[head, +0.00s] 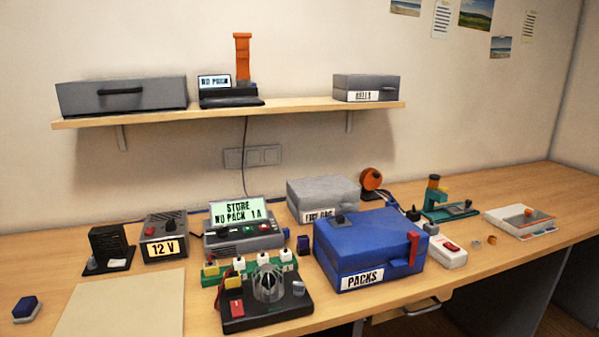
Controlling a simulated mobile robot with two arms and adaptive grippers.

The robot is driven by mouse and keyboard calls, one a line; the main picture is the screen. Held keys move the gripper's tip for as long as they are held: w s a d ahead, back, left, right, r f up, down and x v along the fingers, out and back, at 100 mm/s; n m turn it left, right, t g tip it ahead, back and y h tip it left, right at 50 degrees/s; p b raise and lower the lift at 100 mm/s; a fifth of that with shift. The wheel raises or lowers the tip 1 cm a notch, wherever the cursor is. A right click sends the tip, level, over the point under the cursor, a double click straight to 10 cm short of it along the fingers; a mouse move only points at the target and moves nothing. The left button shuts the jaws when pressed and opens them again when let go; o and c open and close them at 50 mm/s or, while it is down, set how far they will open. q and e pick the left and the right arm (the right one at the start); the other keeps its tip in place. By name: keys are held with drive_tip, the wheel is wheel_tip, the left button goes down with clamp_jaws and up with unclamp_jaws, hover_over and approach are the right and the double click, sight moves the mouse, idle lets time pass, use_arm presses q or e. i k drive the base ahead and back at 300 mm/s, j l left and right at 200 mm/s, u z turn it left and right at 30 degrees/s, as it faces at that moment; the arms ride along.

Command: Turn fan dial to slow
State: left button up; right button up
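No fan is labelled, and I cannot tell for sure which dial is the fan's. A small black upright unit (106,240) stands on a flat black base at the left of the bench, with a grey knob (91,264) and a pale label or button on the base. A black device (266,310) at the front centre has a ribbed round grey part (268,285), a red switch (236,307) and a grey knob (299,288) at its right. The knobs' settings are too small to read. Neither gripper is in view.
A grey 12 V supply (163,250), a STORE display unit (243,243) and a green board (212,278) stand nearby. A blue PACKS box (368,250) stands right of the black device. A tan mat (120,305) lies front left, bare. A shelf (230,113) hangs above.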

sight(92, 265)
drive_tip(key=u, duration=1.25)
drive_tip(key=i+j+u, duration=0.15)
drive_tip(key=i+j, duration=0.25)
drive_tip(key=j, duration=0.1)
